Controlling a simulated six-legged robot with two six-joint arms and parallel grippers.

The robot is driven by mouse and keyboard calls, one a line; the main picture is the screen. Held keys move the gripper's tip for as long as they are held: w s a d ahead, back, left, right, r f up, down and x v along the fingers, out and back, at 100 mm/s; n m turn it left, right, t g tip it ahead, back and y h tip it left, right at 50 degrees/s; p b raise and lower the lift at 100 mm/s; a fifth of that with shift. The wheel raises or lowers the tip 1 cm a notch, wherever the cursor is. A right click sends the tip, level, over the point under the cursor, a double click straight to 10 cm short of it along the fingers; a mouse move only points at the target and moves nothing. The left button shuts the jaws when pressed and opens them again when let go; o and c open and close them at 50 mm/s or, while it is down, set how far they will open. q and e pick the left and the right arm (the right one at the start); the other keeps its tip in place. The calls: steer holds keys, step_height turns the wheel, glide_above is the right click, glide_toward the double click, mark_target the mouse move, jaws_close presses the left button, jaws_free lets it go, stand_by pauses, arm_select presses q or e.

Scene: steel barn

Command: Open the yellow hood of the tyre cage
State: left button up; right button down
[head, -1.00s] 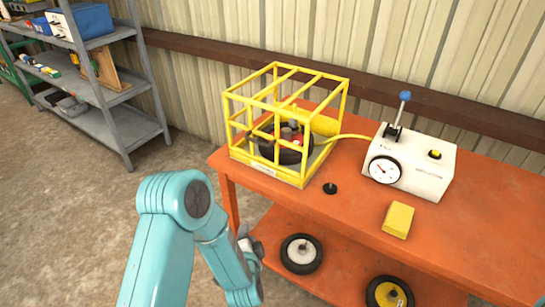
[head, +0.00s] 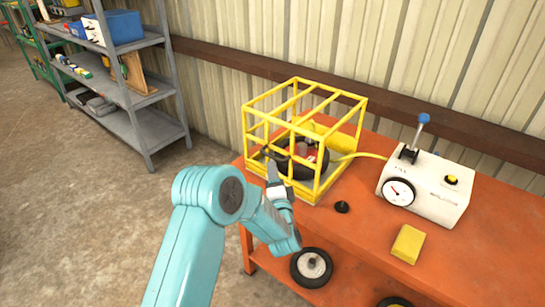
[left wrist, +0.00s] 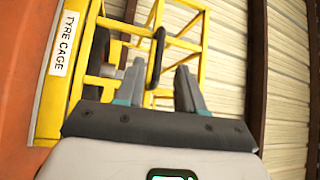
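The yellow tyre cage (head: 305,92) stands on the orange bench with its barred hood down. A black tyre (head: 300,160) with a red part at its hub lies inside. My left gripper (head: 273,172) is at the cage's front left side and covers part of its lower bars. In the left wrist view my left gripper (left wrist: 160,82) is open, its two fingers apart. A dark upright handle-like bar (left wrist: 155,58) shows between the fingers, with yellow cage bars (left wrist: 188,18) behind it; I cannot tell whether they touch. A label (left wrist: 64,43) reads "TYRE CAGE". My right gripper is out of view.
On the orange bench (head: 370,225) right of the cage are a white box (head: 430,190) with a gauge and blue-knobbed lever, a yellow block (head: 408,244) and a small black knob (head: 342,207). A wheel (head: 312,267) sits below. Grey shelves (head: 150,125) stand left.

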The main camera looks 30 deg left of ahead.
arm_select(q)
steer(key=x, duration=0.5)
steer(key=shift+w+a+p, duration=0.15)
steer(key=shift+w+p, duration=0.25)
steer(key=shift+w, duration=0.05)
jaws_close()
